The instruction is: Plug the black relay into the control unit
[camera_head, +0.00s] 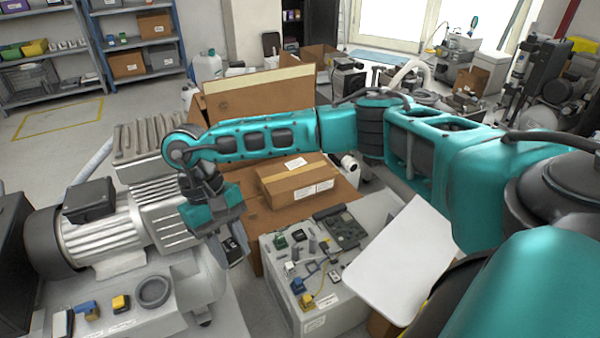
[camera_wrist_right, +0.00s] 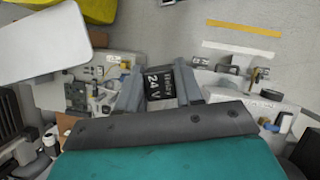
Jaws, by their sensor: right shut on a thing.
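My right gripper (camera_head: 235,252) is shut on the black relay (camera_wrist_right: 160,84), which has white lettering that reads "24 V". In the wrist view the relay sits between the two grey fingers of the gripper (camera_wrist_right: 160,78). In the head view the gripper points down, in the gap between the compressor and the grey control unit (camera_head: 325,322), to the left of the unit. The control unit has a board, several small parts and wires on top, and a white panel (camera_head: 405,260) at its right. My left gripper is not in view.
A large compressor (camera_head: 110,225) stands at the left; its base bears a black ring (camera_head: 154,291), a yellow part (camera_head: 121,303) and a blue part (camera_head: 87,309). A cardboard box (camera_head: 295,180) stands behind the control unit. Shelves (camera_head: 130,35) stand at the back left, with clear floor before them.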

